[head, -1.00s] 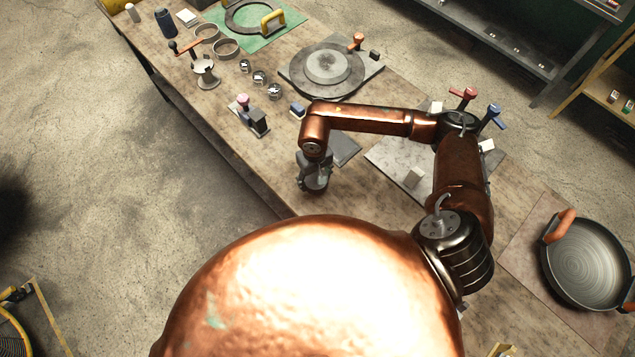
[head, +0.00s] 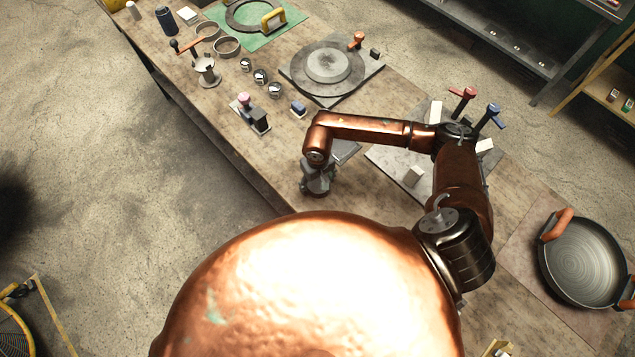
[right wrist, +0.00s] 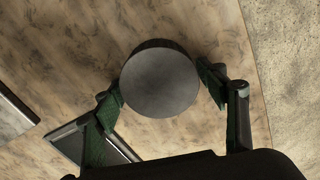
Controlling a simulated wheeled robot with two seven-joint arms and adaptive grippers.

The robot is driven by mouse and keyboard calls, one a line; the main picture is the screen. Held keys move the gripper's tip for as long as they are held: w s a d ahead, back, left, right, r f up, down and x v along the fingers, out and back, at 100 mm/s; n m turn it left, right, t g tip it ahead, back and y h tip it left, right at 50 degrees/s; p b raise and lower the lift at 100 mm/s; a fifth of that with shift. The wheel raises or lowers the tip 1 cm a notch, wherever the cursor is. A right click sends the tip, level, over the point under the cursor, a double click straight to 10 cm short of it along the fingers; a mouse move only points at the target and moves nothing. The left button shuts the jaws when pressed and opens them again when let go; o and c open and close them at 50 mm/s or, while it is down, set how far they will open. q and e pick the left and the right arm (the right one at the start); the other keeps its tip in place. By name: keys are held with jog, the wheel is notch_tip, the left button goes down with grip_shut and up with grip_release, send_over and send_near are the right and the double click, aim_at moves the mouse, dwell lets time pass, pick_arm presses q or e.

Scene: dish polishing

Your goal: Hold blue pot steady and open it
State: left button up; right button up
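A round, dark grey-topped pot-like thing (right wrist: 160,80) stands between the fingers of my right gripper (right wrist: 162,88) in the right wrist view. Its top looks grey rather than blue; its side is mostly hidden. The fingers are spread on either side of it, with a gap at the right finger; contact at the left finger is unclear. In the head view my right gripper (head: 318,186) points down near the table's front edge and hides what is under it. A dark blue cylinder (head: 166,20) stands at the table's far left end. My left gripper is out of view.
A dark flat plate (right wrist: 92,145) lies close to the gripper. A small blue block (head: 298,108), a stamp-like tool (head: 252,116) and a turntable (head: 327,66) stand further left. A pan (head: 585,262) sits at the right. Bare wooden table (head: 215,105) shows along the front edge.

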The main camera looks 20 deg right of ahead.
aim_at(317, 182)
jog(key=shift+o, duration=1)
jog(key=shift+r, duration=0.1)
jog(key=shift+r, duration=0.25)
notch_tip(317, 182, up, 12)
jog(key=b, duration=0.2)
jog(key=shift+f, duration=0.15)
jog(key=shift+a, duration=0.15)
